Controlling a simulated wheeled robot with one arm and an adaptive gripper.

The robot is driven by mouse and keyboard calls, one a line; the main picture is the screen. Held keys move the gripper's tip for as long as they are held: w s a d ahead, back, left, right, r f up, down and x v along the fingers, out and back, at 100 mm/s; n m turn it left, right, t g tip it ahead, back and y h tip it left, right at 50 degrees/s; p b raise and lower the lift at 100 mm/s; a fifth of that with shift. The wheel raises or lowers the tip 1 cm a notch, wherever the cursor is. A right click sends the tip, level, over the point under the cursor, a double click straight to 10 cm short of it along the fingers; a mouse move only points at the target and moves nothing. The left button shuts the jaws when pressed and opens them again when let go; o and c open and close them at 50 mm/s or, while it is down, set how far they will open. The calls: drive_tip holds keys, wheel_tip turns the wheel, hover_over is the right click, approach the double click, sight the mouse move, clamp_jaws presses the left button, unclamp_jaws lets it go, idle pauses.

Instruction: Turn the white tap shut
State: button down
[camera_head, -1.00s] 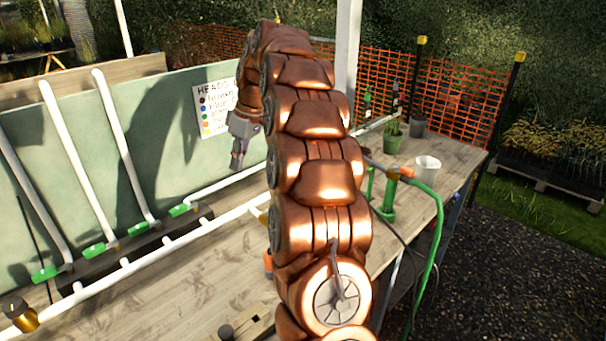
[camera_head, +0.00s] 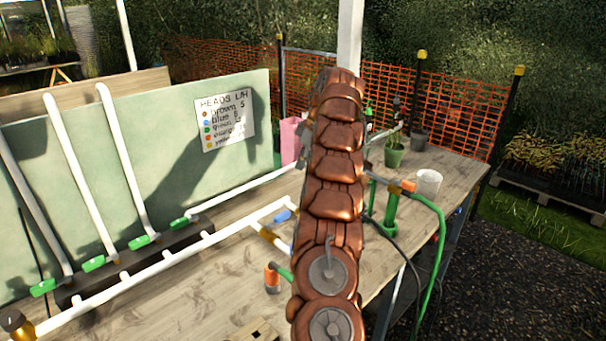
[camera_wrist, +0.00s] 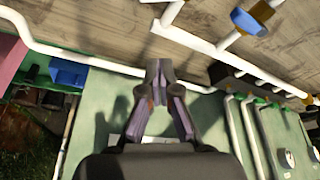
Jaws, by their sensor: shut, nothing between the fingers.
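I cannot pick out a tap with a white handle in either view. White pipework (camera_head: 160,268) runs along the bench, with several green-handled taps, one of them near the board's right part (camera_head: 180,222). A blue-handled tap (camera_head: 282,215) sits on the pipework beside my arm and also shows at the top of the wrist view (camera_wrist: 248,22). My gripper (camera_wrist: 160,72) is shut and empty. In the wrist view its tips overlap the long white pipe (camera_wrist: 100,62); whether they touch it I cannot tell. In the head view my arm mostly hides the gripper.
A green board (camera_head: 240,105) with a lettered sign (camera_head: 225,120) stands behind the pipes. An orange-topped fitting (camera_head: 271,278), a white pot (camera_head: 428,183), a potted plant (camera_head: 394,155) and a green hose (camera_head: 440,235) are near my arm.

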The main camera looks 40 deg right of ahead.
wheel_tip(320, 180, down, 9)
drive_tip(key=p, duration=0.3)
drive_tip(key=shift+s+d, duration=0.15)
drive_tip(key=shift+s, duration=0.25)
idle(0.5)
drive_tip(key=shift+d, duration=0.1)
